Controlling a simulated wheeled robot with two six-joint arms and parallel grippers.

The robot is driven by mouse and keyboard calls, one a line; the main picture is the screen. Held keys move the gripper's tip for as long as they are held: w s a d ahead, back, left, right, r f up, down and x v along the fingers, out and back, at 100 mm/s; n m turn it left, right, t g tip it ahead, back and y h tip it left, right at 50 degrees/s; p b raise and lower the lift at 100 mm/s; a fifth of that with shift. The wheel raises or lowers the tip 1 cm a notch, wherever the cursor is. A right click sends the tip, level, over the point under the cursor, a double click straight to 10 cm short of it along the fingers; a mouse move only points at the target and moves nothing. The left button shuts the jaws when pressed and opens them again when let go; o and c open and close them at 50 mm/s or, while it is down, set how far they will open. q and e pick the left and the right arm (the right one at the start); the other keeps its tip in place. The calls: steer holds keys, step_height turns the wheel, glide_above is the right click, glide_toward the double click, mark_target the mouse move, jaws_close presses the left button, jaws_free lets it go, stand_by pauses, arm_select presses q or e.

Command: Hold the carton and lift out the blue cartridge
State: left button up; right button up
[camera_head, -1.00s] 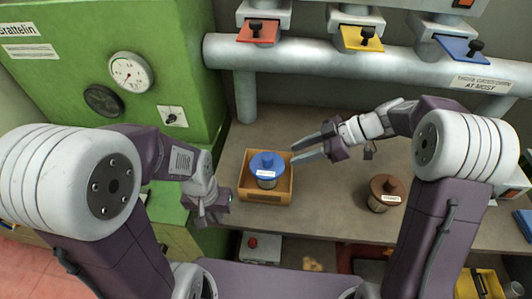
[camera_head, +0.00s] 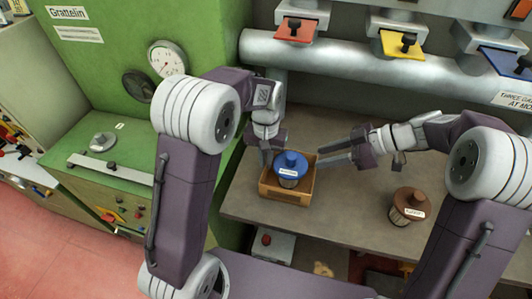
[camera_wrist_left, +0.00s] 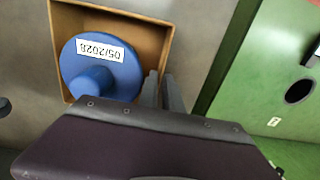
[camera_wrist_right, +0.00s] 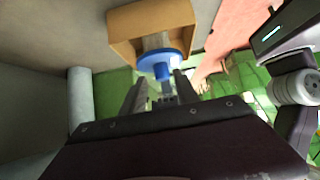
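The blue cartridge (camera_head: 290,161), a round blue-topped piece with a white label, stands in the open tan carton (camera_head: 284,193) on the bench. The left wrist view shows its top (camera_wrist_left: 100,70), labelled 05/2028, and the carton's rim (camera_wrist_left: 150,30). My left gripper (camera_head: 267,155) is at the carton's left side; in its wrist view its fingers (camera_wrist_left: 162,88) are close together, one either side of the wall. My right gripper (camera_head: 333,155) is open and empty, to the right of the carton. Its wrist view shows the cartridge (camera_wrist_right: 160,62) beyond and between the fingers (camera_wrist_right: 160,88).
A brown-topped cartridge (camera_head: 408,205) stands on the bench (camera_head: 350,205) at the right. A thick grey pipe (camera_head: 350,60) with red, yellow and blue valve tags runs behind. A green cabinet (camera_head: 110,50) with a gauge stands left. The bench between carton and brown cartridge is clear.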

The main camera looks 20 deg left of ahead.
mark_target(266, 171)
arm_select(q)
step_height(266, 171, down, 6)
steer(key=shift+r, duration=0.15)
jaws_close()
stand_by(1.2)
